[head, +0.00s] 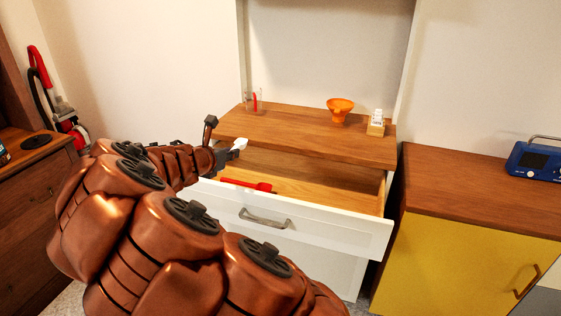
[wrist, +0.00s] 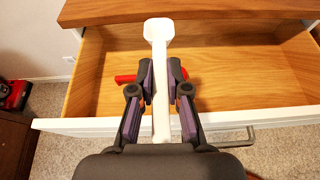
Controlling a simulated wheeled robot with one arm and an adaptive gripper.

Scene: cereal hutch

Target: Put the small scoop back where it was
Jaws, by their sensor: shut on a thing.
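A small white scoop (wrist: 159,32) is held by its long handle in my gripper (wrist: 161,78), one finger on each side. In the wrist view its bowl end points away from me, toward the hutch top. My gripper also shows in the head view (head: 224,152), with the scoop's white end (head: 239,143) just past it. The gripper is over the left part of an open white-fronted drawer (head: 335,227) with a wooden inside. A red utensil (head: 247,186) lies in the drawer; in the wrist view it is partly hidden behind the gripper and scoop.
The drawer's right part is bare. A yellow cabinet (head: 460,250) stands at the right.

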